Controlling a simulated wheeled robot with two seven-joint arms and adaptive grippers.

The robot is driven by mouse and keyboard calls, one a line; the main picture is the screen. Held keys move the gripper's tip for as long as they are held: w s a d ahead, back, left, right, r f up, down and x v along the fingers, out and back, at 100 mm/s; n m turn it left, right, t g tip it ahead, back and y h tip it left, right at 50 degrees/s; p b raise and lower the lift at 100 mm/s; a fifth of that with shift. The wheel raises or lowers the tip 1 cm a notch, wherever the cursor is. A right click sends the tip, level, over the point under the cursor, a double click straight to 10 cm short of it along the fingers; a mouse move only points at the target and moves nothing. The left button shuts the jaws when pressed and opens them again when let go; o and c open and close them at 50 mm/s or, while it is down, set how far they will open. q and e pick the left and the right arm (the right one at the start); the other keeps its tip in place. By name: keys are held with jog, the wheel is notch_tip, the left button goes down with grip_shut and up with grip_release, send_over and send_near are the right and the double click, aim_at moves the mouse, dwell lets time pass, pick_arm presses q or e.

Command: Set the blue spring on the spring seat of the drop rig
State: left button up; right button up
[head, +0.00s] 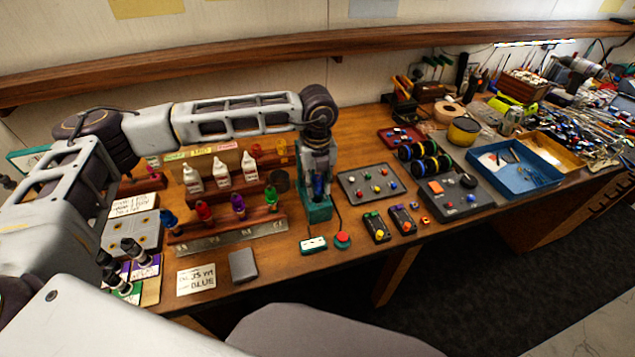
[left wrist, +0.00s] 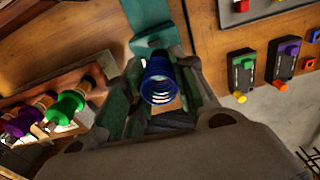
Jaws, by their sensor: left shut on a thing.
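The blue spring (left wrist: 159,82) is between the fingers of my left gripper (left wrist: 160,95) in the left wrist view, its open coils facing the camera. In the head view the left gripper (head: 317,185) points down with the blue spring (head: 318,187) partly hidden between its fingers. The teal drop rig (head: 316,211) stands directly below the gripper. Its teal upright (left wrist: 147,14) shows just beyond the spring in the left wrist view. The spring seat is hidden by the gripper and spring, so I cannot tell whether the spring touches it. My right gripper is out of view.
A wooden rack (head: 228,230) with several coloured springs stands left of the rig, with white bottles (head: 222,170) behind. A red button (head: 342,239) and small teal-and-white box (head: 313,245) lie in front.

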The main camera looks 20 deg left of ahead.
pick_arm(q)
jog(key=shift+f+b, duration=1.55)
jog(key=shift+f, duration=0.3)
dwell(0.4)
jog(key=o, duration=0.8)
jog(key=shift+r, duration=0.1)
notch_tip(320, 180, up, 12)
dwell(0.5)
dwell(1.1)
notch_tip(320, 180, up, 9)
jog(key=p, duration=0.9)
send_over(317, 192)
jog(key=w, duration=0.1)
jog(key=shift+w+a, duration=0.15)
jog(key=shift+w, duration=0.05)
